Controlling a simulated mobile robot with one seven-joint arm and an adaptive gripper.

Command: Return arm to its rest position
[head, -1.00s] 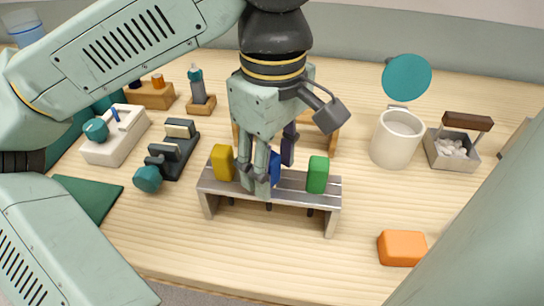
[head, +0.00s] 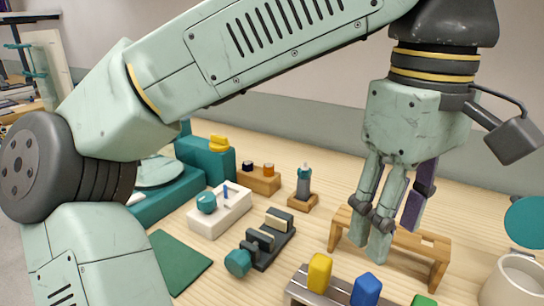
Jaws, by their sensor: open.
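My gripper (head: 372,238) hangs from my raised arm at the right of the head view, fingers pointing down. It is open, and nothing shows held between its fingers. Below it, a grey slatted rack (head: 300,291) is cut off by the lower edge. A yellow piece (head: 319,272), a blue piece (head: 366,288) and a green piece (head: 423,300) stand in the rack. The fingertips appear above and apart from these pieces. A wooden stand (head: 436,258) shows behind the fingers and is partly hidden by them.
A white block with a teal knob (head: 228,218), a dark clamp-like device (head: 267,244) and a bottle in a wooden base (head: 303,190) are at the centre. A white pot (head: 512,285) is at right. A green mat (head: 180,263) lies at left; bare table shows around it.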

